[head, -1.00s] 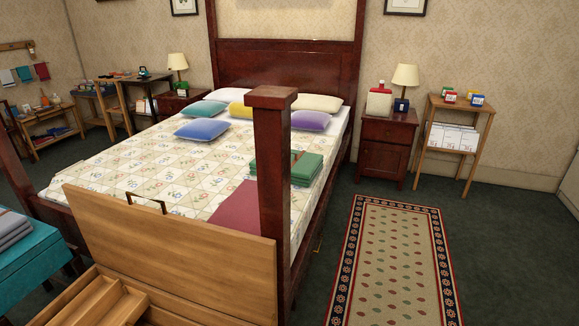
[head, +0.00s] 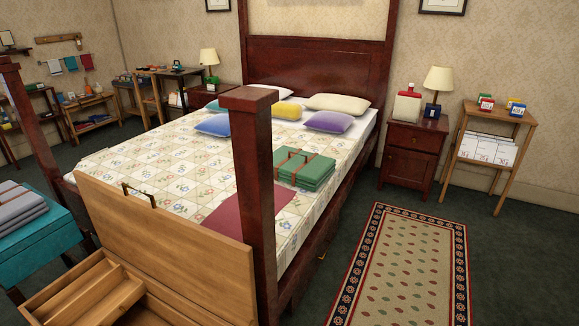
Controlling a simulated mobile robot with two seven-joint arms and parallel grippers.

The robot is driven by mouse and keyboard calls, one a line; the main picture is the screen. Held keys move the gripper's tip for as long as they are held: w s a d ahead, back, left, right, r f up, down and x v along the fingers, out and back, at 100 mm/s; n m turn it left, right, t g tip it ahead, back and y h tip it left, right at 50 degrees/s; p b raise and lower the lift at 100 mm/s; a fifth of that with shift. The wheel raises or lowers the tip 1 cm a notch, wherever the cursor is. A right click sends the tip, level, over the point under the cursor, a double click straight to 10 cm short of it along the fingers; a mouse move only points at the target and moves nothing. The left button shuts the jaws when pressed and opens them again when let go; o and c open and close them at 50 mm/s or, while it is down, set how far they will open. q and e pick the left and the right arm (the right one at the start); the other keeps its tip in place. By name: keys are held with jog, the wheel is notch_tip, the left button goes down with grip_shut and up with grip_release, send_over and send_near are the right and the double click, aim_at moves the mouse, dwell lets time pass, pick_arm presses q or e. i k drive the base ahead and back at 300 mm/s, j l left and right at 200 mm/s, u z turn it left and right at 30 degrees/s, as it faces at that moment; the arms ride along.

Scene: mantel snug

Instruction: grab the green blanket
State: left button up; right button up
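The green blanket (head: 308,174) lies folded on the right side of the bed (head: 180,160), near its side edge, with brown straps around it. It is just right of the dark red front bedpost (head: 253,190), which hides little or none of it. A dark red cloth (head: 240,208) lies flat on the bed in front of it, partly behind the post. Neither of my grippers shows in the head view.
An open wooden chest (head: 165,235) stands at the foot of the bed, lid raised. A teal bench (head: 40,230) with folded grey cloths is at left. A patterned rug (head: 410,265) lies right of the bed, with open floor there. A nightstand (head: 411,155) stands behind.

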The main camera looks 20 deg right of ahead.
aim_at(306, 170)
jog(key=l+u, duration=0.2)
jog(key=l, duration=0.2)
jog(key=i+l+u, duration=0.2)
jog(key=l, duration=0.25)
jog(key=l+u, duration=0.3)
jog(key=l, duration=0.55)
jog(key=i+l+u, duration=0.15)
jog(key=l+u, duration=0.35)
jog(key=l, duration=0.85)
jog(key=l+u, duration=0.45)
jog(key=l, duration=1.3)
jog(key=k+l+u, duration=0.1)
jog(key=l, duration=0.3)
